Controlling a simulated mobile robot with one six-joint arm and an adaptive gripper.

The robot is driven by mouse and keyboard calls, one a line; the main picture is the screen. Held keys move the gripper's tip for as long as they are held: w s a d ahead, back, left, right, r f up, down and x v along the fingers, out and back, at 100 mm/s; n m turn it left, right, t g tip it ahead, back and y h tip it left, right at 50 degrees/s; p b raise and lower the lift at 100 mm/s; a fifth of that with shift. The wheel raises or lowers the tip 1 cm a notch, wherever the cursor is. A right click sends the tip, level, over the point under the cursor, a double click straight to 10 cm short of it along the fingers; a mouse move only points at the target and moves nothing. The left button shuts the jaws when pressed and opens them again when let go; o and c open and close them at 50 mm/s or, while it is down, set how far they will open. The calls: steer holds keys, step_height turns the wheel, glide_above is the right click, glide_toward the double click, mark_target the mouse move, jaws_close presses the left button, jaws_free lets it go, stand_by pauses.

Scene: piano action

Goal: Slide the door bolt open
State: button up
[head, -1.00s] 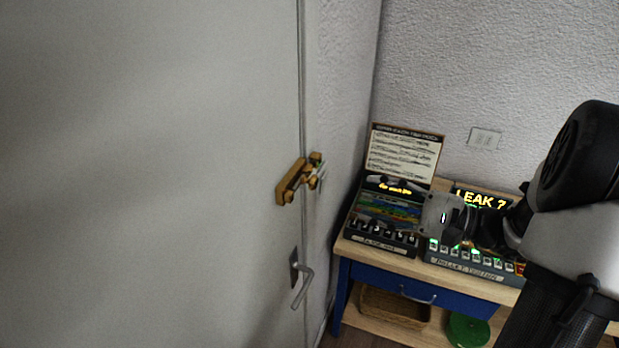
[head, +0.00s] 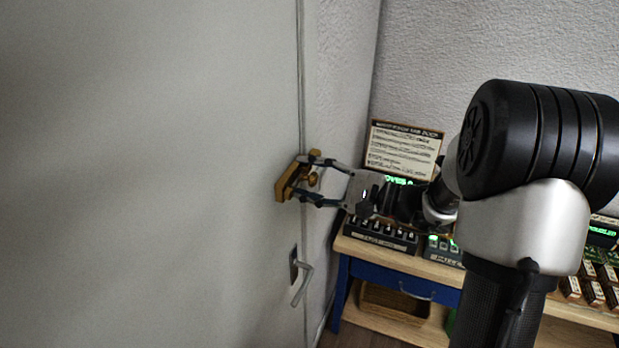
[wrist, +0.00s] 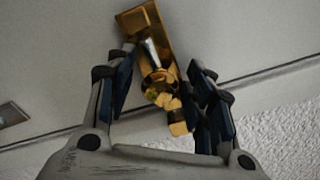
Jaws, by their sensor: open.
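The brass door bolt (head: 286,183) is mounted on the grey door (head: 150,180) at its right edge, by the seam with the wall. In the wrist view the bolt (wrist: 150,60) shows a brass plate, a silvery rod and a round brass knob (wrist: 160,85). My gripper (head: 306,176) is at the bolt with its fingers spread, one above and one below the knob in the head view. In the wrist view the open gripper (wrist: 162,85) has a finger on each side of the knob, with gaps visible. I cannot tell whether a finger touches the bolt.
A door handle (head: 301,280) juts out below the bolt. A wooden bench (head: 400,262) with a blue drawer stands at the right against the wall, carrying button panels (head: 380,234) and a framed sheet (head: 404,148). A wall meets the door seam closely.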

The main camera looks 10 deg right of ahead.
steer(key=shift+c, duration=0.5)
jaws_close()
steer(key=shift+s, duration=0.1)
